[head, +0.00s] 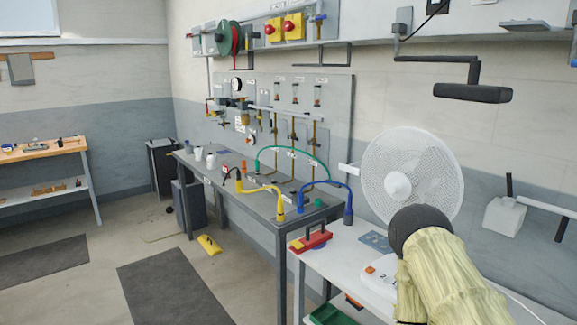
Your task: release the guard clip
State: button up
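I cannot make out a guard clip in the head view. A white device (381,272) with a red mark stands farther right on that table, partly hidden behind my sleeved arm. My arm fills the lower right of the view, and my gripper is not seen.
A white fan (412,177) stands behind my arm. A grey bench (235,190) with yellow and blue hoses adjoins the white table. A yellow object (209,244) lies on the floor. Dark mats (172,290) cover part of the open floor at left. A dark lamp-like bar (473,93) hangs upper right.

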aim_at(353, 168)
jog(key=u, duration=1.15)
jog(key=i, duration=3.1)
jog(key=z, duration=1.95)
